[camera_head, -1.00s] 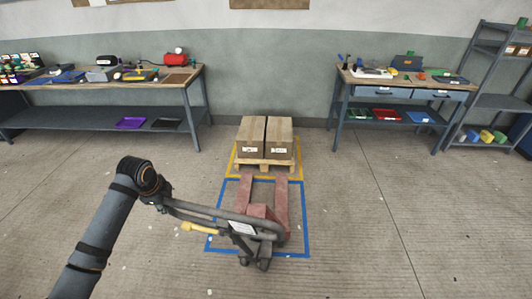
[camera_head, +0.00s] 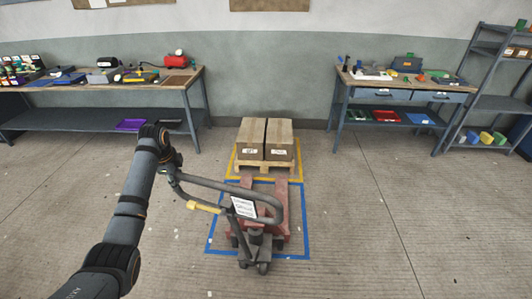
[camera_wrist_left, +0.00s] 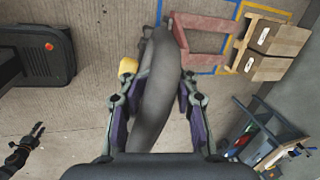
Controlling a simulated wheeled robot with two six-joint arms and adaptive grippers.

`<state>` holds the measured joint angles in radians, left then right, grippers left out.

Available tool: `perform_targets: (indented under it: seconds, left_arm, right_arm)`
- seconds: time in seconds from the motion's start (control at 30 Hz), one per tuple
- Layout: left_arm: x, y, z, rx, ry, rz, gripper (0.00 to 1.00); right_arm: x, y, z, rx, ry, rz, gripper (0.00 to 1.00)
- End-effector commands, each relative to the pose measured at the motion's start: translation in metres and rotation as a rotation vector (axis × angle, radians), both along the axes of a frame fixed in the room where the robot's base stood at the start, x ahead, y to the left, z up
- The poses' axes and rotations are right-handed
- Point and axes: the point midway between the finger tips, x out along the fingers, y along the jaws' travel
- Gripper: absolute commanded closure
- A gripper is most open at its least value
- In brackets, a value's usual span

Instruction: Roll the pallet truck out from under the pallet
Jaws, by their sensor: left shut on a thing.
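The red pallet truck (camera_head: 282,200) stands inside the blue floor outline, with its two forks pointing at the pallet. The forks run to the pallet's near edge; how far they reach under it is hidden. The wooden pallet (camera_head: 283,171) carries two brown boxes (camera_head: 251,135) within a yellow outline. My left gripper (camera_head: 172,176) is shut on the truck's grey handle (camera_head: 215,183), left of the truck. In the left wrist view the handle (camera_wrist_left: 158,95) passes between the fingers. My right gripper (camera_wrist_left: 37,134) shows small and dark there, fingers apart and empty.
Workbenches stand along the wall at left (camera_head: 110,85) and right (camera_head: 400,92). A shelf rack (camera_head: 495,105) stands far right. The floor on both sides of the truck is clear, as is the floor between the benches and the pallet.

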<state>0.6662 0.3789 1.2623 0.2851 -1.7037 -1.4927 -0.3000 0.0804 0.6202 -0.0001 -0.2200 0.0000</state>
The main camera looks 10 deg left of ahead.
Motion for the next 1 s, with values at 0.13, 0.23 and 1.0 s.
perform_targets:
  seconds: [0.13,0.23,1.0]
  left_arm:
    - [0.024,0.008,0.006,0.008,0.015,0.018,1.00]
    - [0.041,0.010,0.006,0.007,0.026,0.020,1.00]
    - [0.078,0.013,0.020,0.012,0.047,0.015,0.50]
  right_arm:
    - [0.000,0.000,-0.006,0.000,0.000,0.000,0.62]
    - [0.000,0.001,-0.018,0.001,0.000,0.000,0.62]
    - [0.000,0.000,-0.046,-0.001,0.000,0.000,0.62]
